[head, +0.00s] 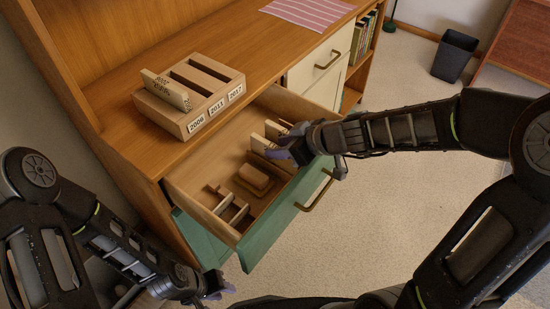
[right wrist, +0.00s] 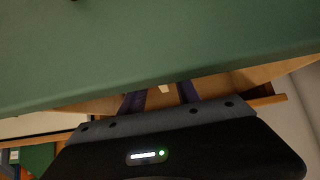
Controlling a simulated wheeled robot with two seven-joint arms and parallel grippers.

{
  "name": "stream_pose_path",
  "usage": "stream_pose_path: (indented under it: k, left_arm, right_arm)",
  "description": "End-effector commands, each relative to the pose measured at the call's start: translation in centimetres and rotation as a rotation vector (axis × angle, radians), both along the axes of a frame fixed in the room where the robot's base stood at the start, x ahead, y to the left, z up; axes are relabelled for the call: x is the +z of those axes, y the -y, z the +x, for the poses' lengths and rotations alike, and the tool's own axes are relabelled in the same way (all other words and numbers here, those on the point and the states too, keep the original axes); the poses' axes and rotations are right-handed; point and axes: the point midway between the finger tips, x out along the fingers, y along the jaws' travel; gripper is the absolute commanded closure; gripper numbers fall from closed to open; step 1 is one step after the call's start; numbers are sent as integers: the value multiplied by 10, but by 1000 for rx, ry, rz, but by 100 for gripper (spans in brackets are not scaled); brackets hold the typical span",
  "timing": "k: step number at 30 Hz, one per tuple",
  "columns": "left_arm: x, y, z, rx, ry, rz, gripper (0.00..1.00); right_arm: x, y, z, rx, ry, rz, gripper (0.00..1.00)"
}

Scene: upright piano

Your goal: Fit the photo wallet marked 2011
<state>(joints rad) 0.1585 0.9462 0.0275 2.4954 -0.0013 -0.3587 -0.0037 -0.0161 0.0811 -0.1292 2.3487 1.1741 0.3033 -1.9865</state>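A wooden holder (head: 207,92) stands on the cabinet top, its slots labelled 2006, 2011 and 2017. A pale wallet (head: 166,90) sits tilted in the 2006 slot; the other two slots look empty. Pale upright wallets (head: 264,144) stand in the open drawer; their marks cannot be read, so I cannot tell which is 2011. My right gripper (head: 292,150) is at these wallets, over the drawer's right part. In the right wrist view its fingers (right wrist: 162,96) are apart, with a small pale piece visible between them. My left gripper (head: 218,288) is low, outside the drawer; its fingers are unclear.
The drawer's green front (head: 285,212) with a brass handle stands pulled out. A brown block (head: 256,179) and small wooden dividers (head: 232,208) are inside the drawer. A striped cloth (head: 308,10) lies on the cabinet top. A dark bin (head: 454,55) stands on the floor.

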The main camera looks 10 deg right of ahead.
Motion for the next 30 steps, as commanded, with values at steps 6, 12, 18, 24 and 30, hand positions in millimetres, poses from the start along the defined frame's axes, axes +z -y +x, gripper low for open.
stream_pose_path:
  k: [6, 12, 18, 24, 30]
  left_arm:
    - [0, 0, 0, 0, 0, 0, 68]
    - [0, 0, 0, 0, 0, 0, 68]
    - [0, 0, 0, 0, 0, 0, 68]
    - [0, 0, 0, 0, 0, 0, 68]
    - [0, 0, 0, 0, 0, 0, 68]
  right_arm:
    - [0, 0, 0, 0, 0, 0, 80]
    - [0, 0, 0, 0, 0, 0, 97]
    - [0, 0, 0, 0, 0, 0, 100]
    - [0, 0, 0, 0, 0, 0, 100]
    - [0, 0, 0, 0, 0, 0, 100]
